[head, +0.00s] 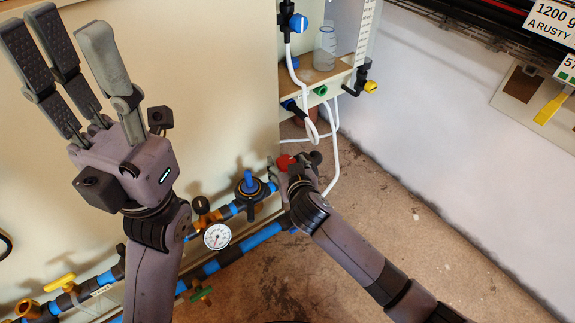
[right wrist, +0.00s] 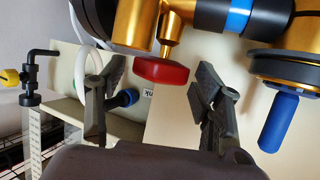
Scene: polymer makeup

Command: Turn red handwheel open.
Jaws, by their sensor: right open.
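The red handwheel (head: 285,162) sits on the pipework low beside the cabinet, partly hidden by my right gripper (head: 300,163). In the right wrist view the red handwheel (right wrist: 161,70) hangs on a brass valve stem. It lies between the spread fingers of my right gripper (right wrist: 155,85), with a gap visible on the right side. The right gripper is open and holds nothing. Contact with the left finger cannot be told. My left gripper (head: 70,28) is raised in front of the cabinet, fingers spread and empty, far from the handwheel.
A blue-handled valve (head: 249,184) and a pressure gauge (head: 217,236) stand left of the handwheel. White hoses (head: 333,150) hang behind it. Bare floor (head: 400,215) lies to the right.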

